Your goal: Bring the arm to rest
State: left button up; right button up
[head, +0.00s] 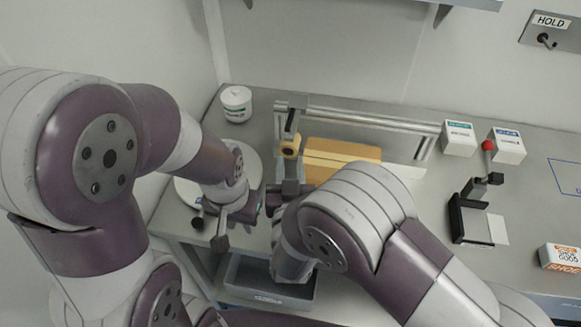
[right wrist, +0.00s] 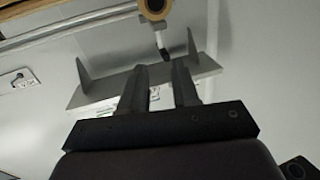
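My left arm comes in from the left and bends down over the left end of the grey bench. My left gripper (head: 218,228) is low by the bench's front edge, beside the grey bin. Its fingers are too small and overlapped to tell their opening. My right arm comes in from the lower right and folds across the middle, its wrist above the bin. In the right wrist view my right gripper (right wrist: 162,72) has its two dark fingers apart, with nothing between them. In the head view its fingertips are hard to make out.
A grey bin (head: 262,285) sits below the bench front. A metal frame (head: 385,118) with a tan roll (head: 290,146) stands behind my right wrist. A white tub (head: 236,104), white boxes (head: 459,138) and a red-knobbed lever device (head: 488,146) stand on the bench.

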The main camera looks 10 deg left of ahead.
jog(key=shift+f, duration=0.1)
jog(key=s+f+n+g, duration=0.2)
jog(key=s+f+g, duration=0.4)
jog(key=f+g, duration=0.35)
jog(key=d+g, duration=0.1)
jog(key=s+d+f, duration=0.1)
jog(key=s+d+g, duration=0.1)
jog(key=d, duration=0.1)
jog(key=shift+s+f+n+g+h, duration=0.2)
jog(key=shift+f+n+g+h, duration=0.1)
jog(key=shift+f+g, duration=0.1)
jog(key=s+d+r+m+g+h, duration=0.1)
jog(key=d+r, duration=0.2)
jog(key=d, duration=0.5)
jog(key=s+d+r+m+g+h, duration=0.1)
jog(key=d+r+m, duration=0.1)
jog(key=d, duration=0.7)
jog(key=s+d+r+m+g+h, duration=0.1)
jog(key=s+d+r+m+g, duration=0.1)
jog(key=d, duration=0.6)
jog(key=shift+d+r, duration=0.2)
jog(key=shift+r, duration=0.6)
jog(key=shift+s+d, duration=0.1)
jog(key=shift+s, duration=0.1)
